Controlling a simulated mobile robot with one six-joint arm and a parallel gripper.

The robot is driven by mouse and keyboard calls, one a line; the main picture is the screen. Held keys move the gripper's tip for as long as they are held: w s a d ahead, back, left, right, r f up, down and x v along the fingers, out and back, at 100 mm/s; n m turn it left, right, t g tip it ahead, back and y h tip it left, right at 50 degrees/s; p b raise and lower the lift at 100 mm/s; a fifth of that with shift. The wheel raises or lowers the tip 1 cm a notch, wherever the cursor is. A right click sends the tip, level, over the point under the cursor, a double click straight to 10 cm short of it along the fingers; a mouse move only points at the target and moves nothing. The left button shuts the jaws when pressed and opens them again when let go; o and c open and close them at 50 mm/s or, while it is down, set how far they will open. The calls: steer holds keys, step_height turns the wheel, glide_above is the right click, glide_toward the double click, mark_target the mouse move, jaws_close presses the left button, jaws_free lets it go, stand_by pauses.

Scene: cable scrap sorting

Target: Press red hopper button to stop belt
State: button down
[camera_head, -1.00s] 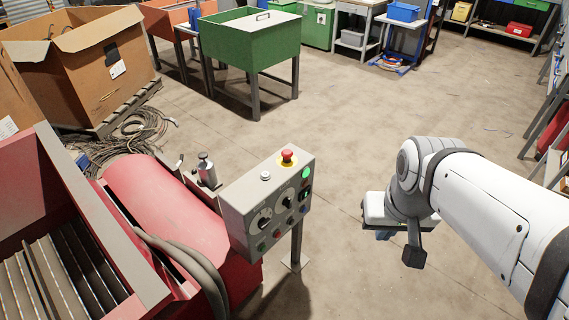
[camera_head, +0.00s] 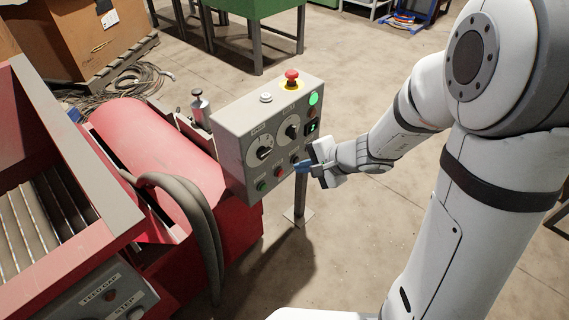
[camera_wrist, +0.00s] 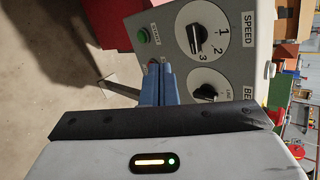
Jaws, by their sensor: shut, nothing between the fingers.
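The grey control box (camera_head: 232,130) stands on a post beside the red machine. A small red button (camera_head: 279,172) sits low on its face, right of a green button (camera_head: 262,186). A red mushroom button (camera_head: 291,77) on a yellow base is on the box's top. My gripper (camera_head: 299,167) is at the lower right of the face, its blue fingers shut and empty, just right of the small red button. In the wrist view the fingers (camera_wrist: 159,84) point at the face and partly cover a red button (camera_wrist: 152,66); contact cannot be told. The green button (camera_wrist: 143,35) is clear.
Two dials (camera_head: 264,153) (camera_head: 292,131) and a lit green lamp (camera_head: 314,98) are on the box. The red machine (camera_head: 150,150) and its hoses (camera_head: 205,225) lie to the left. A second panel (camera_head: 85,300) is at lower left. Open floor (camera_head: 380,85) lies behind.

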mark_target(280, 173)
steer(key=w+d+f+m+t+h+b, duration=0.1)
steer(key=w+f+m+b, duration=0.1)
steer(key=f, duration=0.7)
steer(key=w+d+f+m+t+h+b, duration=0.1)
steer(key=w+d+f+m+b, duration=0.1)
steer(key=f, duration=0.7)
steer(key=shift+w+f+m+h+b, duration=0.2)
steer(key=shift+w+m+h+b, duration=0.1)
steer(key=shift+w+m+b, duration=0.7)
steer(key=shift+s, duration=0.15)
steer(key=w+a+p, duration=0.1)
steer(key=w+a, duration=0.4)
steer(key=a, duration=0.2)
steer(key=shift+w, duration=0.1)
steer(key=shift+w, duration=0.1)
